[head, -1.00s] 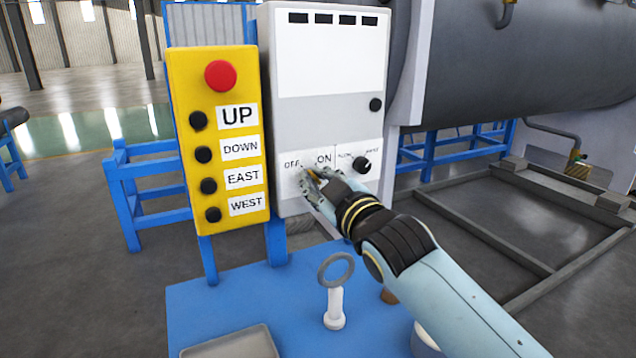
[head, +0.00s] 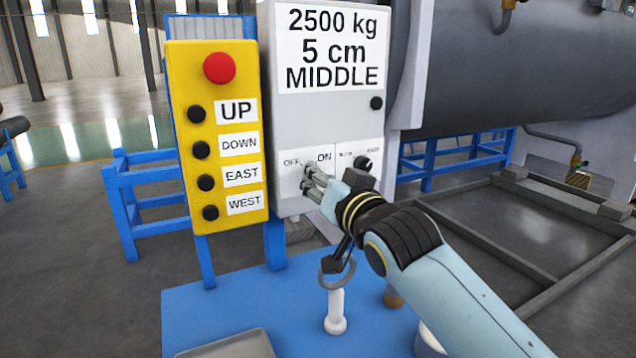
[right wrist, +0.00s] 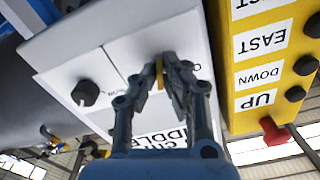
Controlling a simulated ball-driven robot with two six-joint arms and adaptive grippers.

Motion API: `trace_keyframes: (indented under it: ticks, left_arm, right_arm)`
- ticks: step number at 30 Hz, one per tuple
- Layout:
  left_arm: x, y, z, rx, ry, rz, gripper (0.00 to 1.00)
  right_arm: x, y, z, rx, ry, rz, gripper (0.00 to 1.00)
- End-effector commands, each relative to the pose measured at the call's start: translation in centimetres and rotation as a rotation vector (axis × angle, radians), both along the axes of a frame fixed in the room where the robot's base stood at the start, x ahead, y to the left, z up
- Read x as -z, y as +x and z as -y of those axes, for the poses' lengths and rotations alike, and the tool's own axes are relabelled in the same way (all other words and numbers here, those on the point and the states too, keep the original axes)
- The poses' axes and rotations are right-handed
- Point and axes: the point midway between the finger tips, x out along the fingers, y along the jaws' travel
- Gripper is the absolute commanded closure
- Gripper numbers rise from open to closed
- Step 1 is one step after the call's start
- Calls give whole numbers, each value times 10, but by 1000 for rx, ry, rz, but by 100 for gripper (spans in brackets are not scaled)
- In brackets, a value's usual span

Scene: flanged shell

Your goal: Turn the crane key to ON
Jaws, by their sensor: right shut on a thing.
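The grey control box (head: 290,205) carries a white plate with OFF and ON labels (head: 325,157). My right gripper (head: 310,179) is at this plate, just below the labels. In the right wrist view my right gripper (right wrist: 162,80) is shut on the yellow crane key (right wrist: 160,74), which stands out from the plate between the fingertips. In the head view the fingers hide the key, so its exact angle there cannot be told. The display (head: 331,48) above is lit and reads "2500 kg 5 cm MIDDLE". My left gripper is not in view.
A black knob (head: 362,163) sits right of the key; it also shows in the wrist view (right wrist: 85,93). A yellow button panel (head: 218,135) stands close on the left.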

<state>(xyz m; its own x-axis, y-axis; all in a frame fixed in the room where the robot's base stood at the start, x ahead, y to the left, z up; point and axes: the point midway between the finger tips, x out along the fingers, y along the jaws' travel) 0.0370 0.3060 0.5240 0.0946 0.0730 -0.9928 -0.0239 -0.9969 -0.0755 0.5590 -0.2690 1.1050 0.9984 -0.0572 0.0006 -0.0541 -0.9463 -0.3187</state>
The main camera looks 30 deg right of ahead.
Motion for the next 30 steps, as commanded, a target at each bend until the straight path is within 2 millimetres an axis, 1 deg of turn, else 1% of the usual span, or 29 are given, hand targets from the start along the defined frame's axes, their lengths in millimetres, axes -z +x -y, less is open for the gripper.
trace_keyframes:
  ticks: [1,6,15,21,30]
  left_arm:
    - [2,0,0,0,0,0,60]
    - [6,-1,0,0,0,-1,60]
    - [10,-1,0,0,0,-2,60]
    - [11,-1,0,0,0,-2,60]
    - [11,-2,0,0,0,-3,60]
  right_arm:
    - [3,0,0,0,40,-1,100]
    - [2,0,0,0,186,7,100]
    - [2,0,0,0,373,17,100]
    - [2,0,0,1,437,20,100]
    - [2,0,0,1,463,22,100]
